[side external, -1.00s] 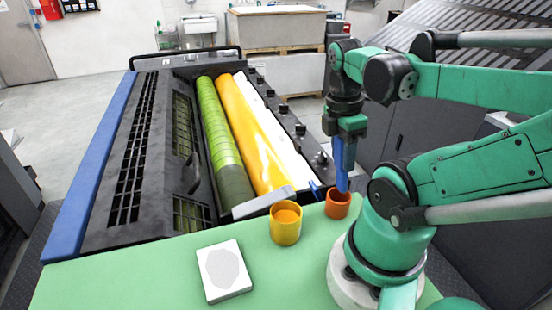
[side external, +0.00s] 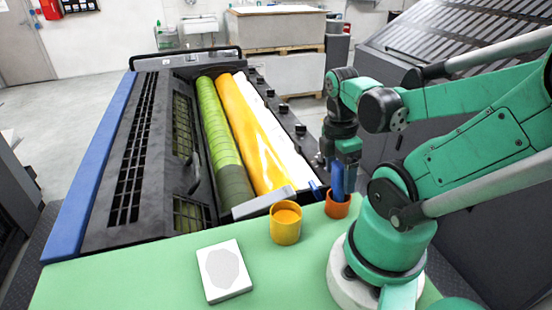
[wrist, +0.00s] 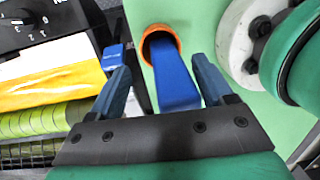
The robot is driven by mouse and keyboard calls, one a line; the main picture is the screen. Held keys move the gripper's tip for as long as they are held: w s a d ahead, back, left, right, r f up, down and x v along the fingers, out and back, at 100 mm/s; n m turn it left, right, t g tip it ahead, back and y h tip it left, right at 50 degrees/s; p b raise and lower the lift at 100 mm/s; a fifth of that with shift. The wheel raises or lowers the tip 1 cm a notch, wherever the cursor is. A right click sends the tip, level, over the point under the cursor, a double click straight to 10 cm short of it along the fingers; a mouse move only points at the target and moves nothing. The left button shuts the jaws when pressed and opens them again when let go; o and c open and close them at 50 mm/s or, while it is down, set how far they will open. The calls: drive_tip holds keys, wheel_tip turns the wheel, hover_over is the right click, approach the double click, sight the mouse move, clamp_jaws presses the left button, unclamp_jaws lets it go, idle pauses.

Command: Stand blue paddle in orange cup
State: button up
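The blue paddle (wrist: 175,80) stands with its lower end inside the mouth of the orange cup (wrist: 147,45) in the wrist view. In the side view the orange cup (side external: 337,208) is on the green table beside my base, and the paddle's blue shows just above its rim. My gripper (side external: 343,182) is low over the cup, pointing down. In the wrist view its two dark blue fingers (wrist: 160,65) are spread either side of the paddle, with a clear gap on the left and the right finger close to it. The paddle's bottom is hidden in the cup.
A yellow cup (side external: 285,227) stands just left of the orange cup. A white square pad (side external: 223,271) lies on the green table (side external: 130,280). The press with green and yellow rollers (side external: 225,150) borders the table behind. The table's front left is clear.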

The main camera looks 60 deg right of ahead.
drive_tip(key=shift+r, duration=0.1)
drive_tip(key=shift+w+a+r, duration=0.1)
drive_tip(key=shift+w+r, duration=0.05)
drive_tip(key=shift+r, duration=1.2)
drive_tip(key=shift+w+r, duration=0.15)
drive_tip(key=shift+r, duration=1.2)
drive_tip(key=w+d+m+t+h, duration=0.3)
drive_tip(key=w+m, duration=0.2)
drive_tip(key=w, duration=0.1)
drive_tip(key=w+a+m+t+y, duration=0.3)
drive_tip(key=w+a, duration=0.6)
drive_tip(key=a, duration=0.6)
drive_tip(key=m+t, duration=0.1)
drive_tip(key=t, duration=0.1)
drive_tip(key=shift+r+t, duration=0.15)
drive_tip(key=shift+t, duration=0.15)
